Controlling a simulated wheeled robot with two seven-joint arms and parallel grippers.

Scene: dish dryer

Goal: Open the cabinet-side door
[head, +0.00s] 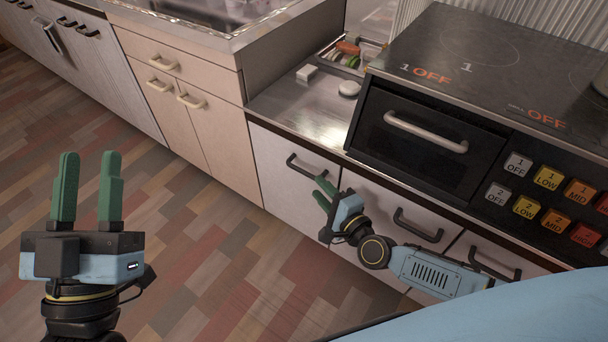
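My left gripper (88,160) is at the left, above the floor. Its two green fingers point up the picture with an empty gap between them. My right gripper (317,186) is in front of a white cabinet front (276,157) below the counter. Its green fingers look parted, near the right end of that front's black handle (311,170). I cannot tell whether they touch it. More white fronts with black handles (417,226) continue to the right, partly behind my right arm. All these fronts look closed. Which one is the cabinet-side door is unclear.
A beige sink cabinet (185,95) with pale handles stands at the upper left. A black cooker (450,60) with an oven door (420,140) and coloured buttons (548,178) is at the right. Small white items (349,88) lie on the metal counter (300,112). The wood floor (200,260) is clear.

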